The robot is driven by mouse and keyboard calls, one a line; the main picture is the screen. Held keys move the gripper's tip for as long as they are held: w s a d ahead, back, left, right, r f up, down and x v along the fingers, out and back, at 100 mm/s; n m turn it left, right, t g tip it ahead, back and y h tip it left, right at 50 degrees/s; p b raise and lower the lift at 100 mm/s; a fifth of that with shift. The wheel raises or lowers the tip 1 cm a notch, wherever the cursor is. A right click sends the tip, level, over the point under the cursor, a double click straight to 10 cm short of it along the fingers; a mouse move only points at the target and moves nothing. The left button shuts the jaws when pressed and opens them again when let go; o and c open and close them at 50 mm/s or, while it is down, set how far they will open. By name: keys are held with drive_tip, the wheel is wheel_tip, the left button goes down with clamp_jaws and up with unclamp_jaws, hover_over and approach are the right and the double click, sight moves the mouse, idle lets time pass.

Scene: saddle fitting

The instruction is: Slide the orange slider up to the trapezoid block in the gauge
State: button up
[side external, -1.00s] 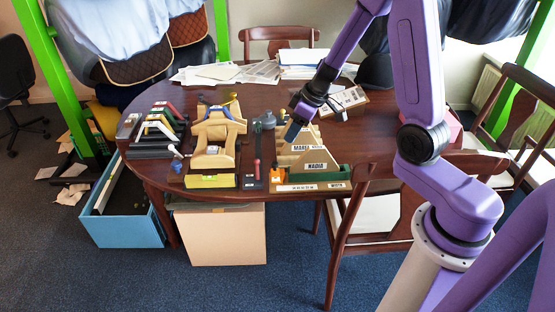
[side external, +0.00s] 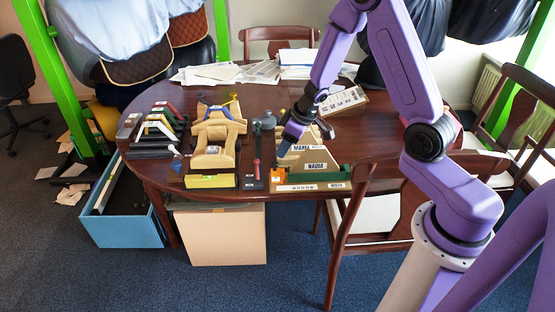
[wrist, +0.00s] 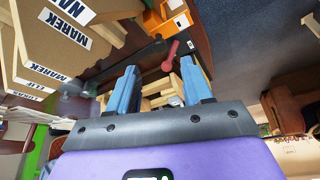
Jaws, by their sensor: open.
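The orange slider (side external: 277,176) sits at the left end of the gauge (side external: 312,187), a long wooden base with a white label strip along its front. It also shows at the top of the wrist view (wrist: 166,20). Wooden blocks with name labels (side external: 316,165) stand at the gauge, to the right of the slider; I cannot tell clearly which is the trapezoid block. My gripper (side external: 284,150) is above and slightly behind the slider, apart from it. In the wrist view its blue fingers (wrist: 159,66) are spread with nothing held between them.
A green part (side external: 344,174) lies at the gauge's right end. A red-handled tool (side external: 257,168) stands left of the slider. Papers (side external: 245,73) lie at the back of the table.

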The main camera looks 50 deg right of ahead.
sight(276, 163)
drive_tip(key=shift+x, duration=3.5)
drive_tip(key=shift+d, duration=0.1)
